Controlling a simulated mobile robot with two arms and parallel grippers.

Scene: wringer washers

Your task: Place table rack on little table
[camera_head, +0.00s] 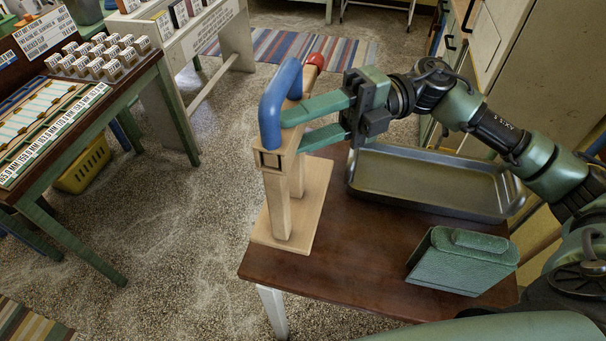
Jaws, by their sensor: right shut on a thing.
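The table rack (281,205) is a pale wooden stand with a flat base, upright posts, a blue arched handle and a red knob. It stands upright at the left edge of the little table (345,262), which has a dark brown top and white legs. I cannot tell whether its base touches the tabletop. My right gripper (292,134) reaches in from the right and is shut on the upper wooden part of the table rack, just below the blue handle. The gripper hides part of the rack's back. My left gripper is not in view.
A metal tray (425,206) lies at the back right of the little table. The tabletop's middle is clear. A green-edged display table (150,75) stands at the left, with a yellow basket (84,165) below.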

